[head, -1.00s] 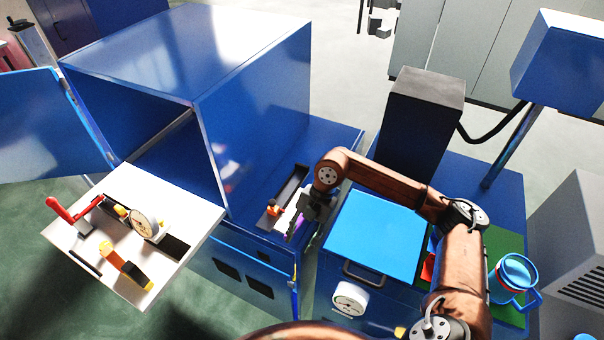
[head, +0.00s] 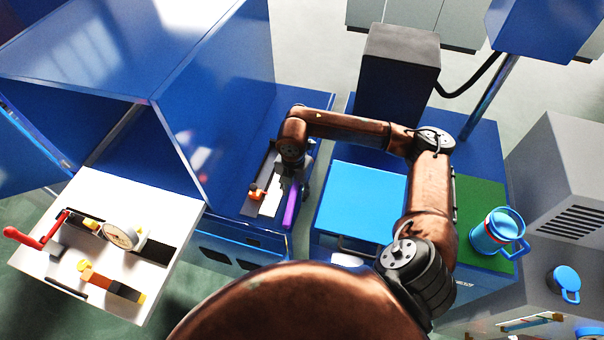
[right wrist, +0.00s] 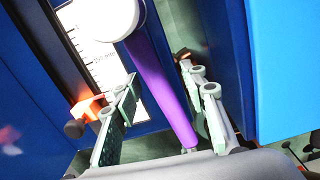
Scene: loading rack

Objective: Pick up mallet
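The mallet has a purple handle (right wrist: 163,85) and a rounded white head (right wrist: 105,18) in the right wrist view. In the head view its purple handle (head: 291,206) shows at the right edge of the blue bench, and its head is hidden under my gripper. My right gripper (right wrist: 165,95) is open, with one finger on each side of the handle and visible gaps between them. In the head view my right gripper (head: 288,172) is dark and partly hidden by its own wrist. My left gripper is in no view.
A white scale plate (right wrist: 90,45) and an orange-and-black clamp (head: 257,192) lie left of the handle. A blue cabinet (head: 195,150) stands close on the left. A light blue panel (head: 368,205) is on the right. A white board (head: 40,262) carries a gauge and tools.

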